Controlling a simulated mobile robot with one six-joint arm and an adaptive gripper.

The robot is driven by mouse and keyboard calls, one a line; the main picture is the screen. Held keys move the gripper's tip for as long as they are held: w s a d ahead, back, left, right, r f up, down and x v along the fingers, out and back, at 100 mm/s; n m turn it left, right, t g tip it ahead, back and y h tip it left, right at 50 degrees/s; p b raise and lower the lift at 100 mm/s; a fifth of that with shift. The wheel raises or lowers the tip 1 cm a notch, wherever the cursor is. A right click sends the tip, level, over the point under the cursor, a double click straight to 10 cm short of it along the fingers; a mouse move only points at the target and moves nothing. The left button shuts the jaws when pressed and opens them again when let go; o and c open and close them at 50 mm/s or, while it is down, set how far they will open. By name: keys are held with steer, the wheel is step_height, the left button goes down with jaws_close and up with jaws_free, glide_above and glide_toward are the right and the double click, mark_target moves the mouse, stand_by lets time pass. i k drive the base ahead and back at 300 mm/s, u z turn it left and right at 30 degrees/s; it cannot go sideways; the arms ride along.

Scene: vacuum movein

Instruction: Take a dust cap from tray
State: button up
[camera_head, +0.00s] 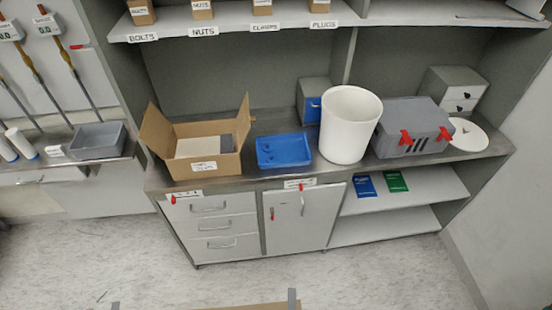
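A blue tray (284,163) sits on the workbench counter, between an open cardboard box and a white bin. I cannot make out any dust cap in it at this size. A second tray, grey (98,153), stands on the left bench; no dust cap can be made out there either. My gripper is not in view.
The open cardboard box (180,171) stands left of the blue tray. The white bin (347,130) and a grey case (402,140) with red latches stand to its right. A shelf (235,24) with labelled boxes overhangs the counter. The floor (130,250) in front is mostly clear.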

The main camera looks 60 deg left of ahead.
mark_target(271, 159)
steer(key=z, duration=0.05)
steer(key=i, duration=1.75)
steer(key=u, duration=2.85)
